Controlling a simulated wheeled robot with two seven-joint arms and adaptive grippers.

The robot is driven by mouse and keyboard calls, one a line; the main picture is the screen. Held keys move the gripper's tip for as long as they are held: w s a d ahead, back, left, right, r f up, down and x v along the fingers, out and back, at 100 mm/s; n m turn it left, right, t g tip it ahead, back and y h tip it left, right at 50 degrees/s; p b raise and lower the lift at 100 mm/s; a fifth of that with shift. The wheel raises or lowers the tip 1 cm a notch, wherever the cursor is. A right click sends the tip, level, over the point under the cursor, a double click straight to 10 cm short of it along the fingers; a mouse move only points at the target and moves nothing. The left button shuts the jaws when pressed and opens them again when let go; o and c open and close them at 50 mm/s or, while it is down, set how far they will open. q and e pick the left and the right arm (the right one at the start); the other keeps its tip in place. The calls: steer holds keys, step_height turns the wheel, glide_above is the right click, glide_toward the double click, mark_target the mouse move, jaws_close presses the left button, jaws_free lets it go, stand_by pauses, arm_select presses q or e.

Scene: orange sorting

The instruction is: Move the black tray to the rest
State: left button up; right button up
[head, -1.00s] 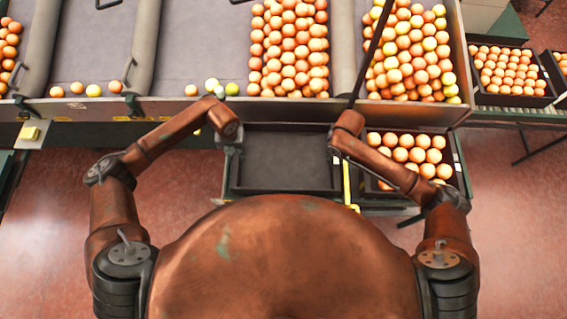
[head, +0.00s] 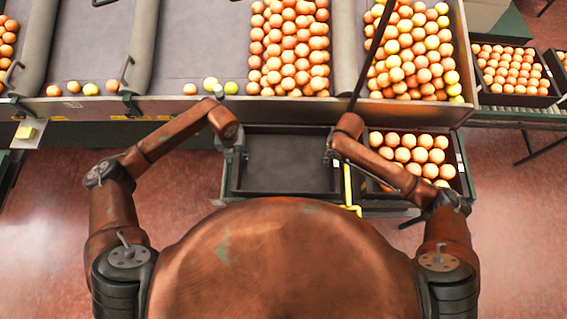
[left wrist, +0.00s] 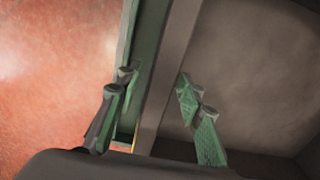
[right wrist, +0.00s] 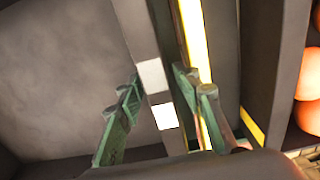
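The black tray (head: 288,162) is empty and sits in front of the sorting chutes in the head view. My left gripper (head: 232,153) is at its left side and my right gripper (head: 333,153) is at its right side. In the left wrist view the open fingers (left wrist: 158,105) stand on either side of the tray's wall (left wrist: 168,75), with gaps visible. In the right wrist view the open fingers (right wrist: 163,105) straddle the opposite wall (right wrist: 135,35), one inside the tray and one outside, beside a yellow strip. Actual finger contact is hard to tell.
A crate filled with oranges (head: 460,165) stands directly right of the tray. Chutes behind hold piled oranges (head: 290,50), with a few loose fruits at the left. More full crates (head: 512,75) rest on a conveyor (head: 520,117) at the far right. Red floor (head: 70,215) is open at left.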

arm_select(q)
step_height(320, 180, up, 7)
steer(key=shift+f, duration=0.1)
steer(key=shift+r, duration=0.35)
arm_select(e)
steer(key=shift+r, duration=4)
